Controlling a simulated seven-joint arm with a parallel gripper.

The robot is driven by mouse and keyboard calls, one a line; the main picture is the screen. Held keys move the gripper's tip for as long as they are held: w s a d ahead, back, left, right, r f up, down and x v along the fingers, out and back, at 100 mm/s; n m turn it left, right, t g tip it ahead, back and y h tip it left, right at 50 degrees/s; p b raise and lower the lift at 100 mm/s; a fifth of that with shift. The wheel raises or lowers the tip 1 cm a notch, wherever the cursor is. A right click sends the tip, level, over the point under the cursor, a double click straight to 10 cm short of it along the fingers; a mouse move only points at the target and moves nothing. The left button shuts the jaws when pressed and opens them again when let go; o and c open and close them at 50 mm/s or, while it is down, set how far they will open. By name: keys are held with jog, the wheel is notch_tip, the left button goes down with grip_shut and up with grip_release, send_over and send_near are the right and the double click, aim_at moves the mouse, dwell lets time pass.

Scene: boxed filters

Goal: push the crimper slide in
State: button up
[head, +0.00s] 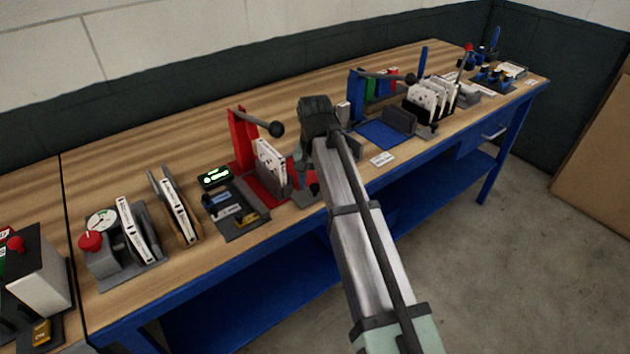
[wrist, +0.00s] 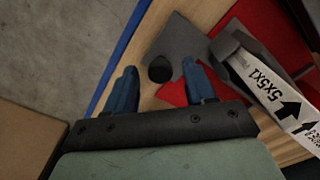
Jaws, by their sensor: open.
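The red crimper (head: 240,142) stands on the bench with an upright post and a lever ending in a dark ball. A white box (head: 270,160) stands upright in it, on the red base. In the wrist view the box (wrist: 268,85) reads "5X5X1" and sits in a dark grey holder. The slide shows as a grey plate (wrist: 182,38) beside the red base, with a black knob (wrist: 160,70) near its end. My gripper (wrist: 159,67) is open, its blue fingers apart and the knob showing between their tips. I cannot tell whether they touch it. My arm partly hides this spot in the head view.
Left of the crimper are a dark tray (head: 240,218) with small parts and a box in a wooden holder (head: 172,205). Right of my arm are a blue mat (head: 383,135) and a blue lever press (head: 356,92). The bench's blue front edge (wrist: 122,50) is close.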

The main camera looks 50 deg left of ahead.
jog(key=shift+c, duration=0.2)
grip_shut()
dwell(0.4)
